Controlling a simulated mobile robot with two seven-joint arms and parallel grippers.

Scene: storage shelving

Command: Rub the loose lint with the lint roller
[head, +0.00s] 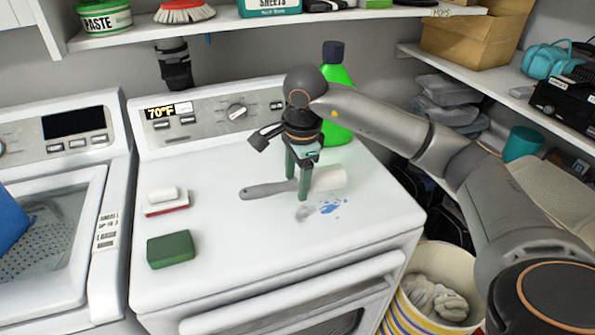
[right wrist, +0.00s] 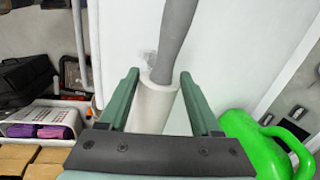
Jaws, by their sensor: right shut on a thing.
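The lint roller has a grey handle and a white roller head (head: 330,178). It lies level at the top of the white dryer (head: 225,235), handle to the left. My right gripper (head: 298,187) points down with its green fingers around the roller where handle and head meet, shut on it. In the right wrist view, the handle (right wrist: 175,38) runs away from the fingers and the white head lies between them. A grey patch of lint (head: 305,212) lies just in front of the roller, beside a blue spatter (head: 331,207). My left gripper is not in view.
A green sponge (head: 171,249) and a white-and-red brush (head: 166,201) sit on the left of the top. A green bottle (head: 338,85) stands behind my gripper. A striped basket (head: 432,290) stands right of the dryer. The front middle of the top is clear.

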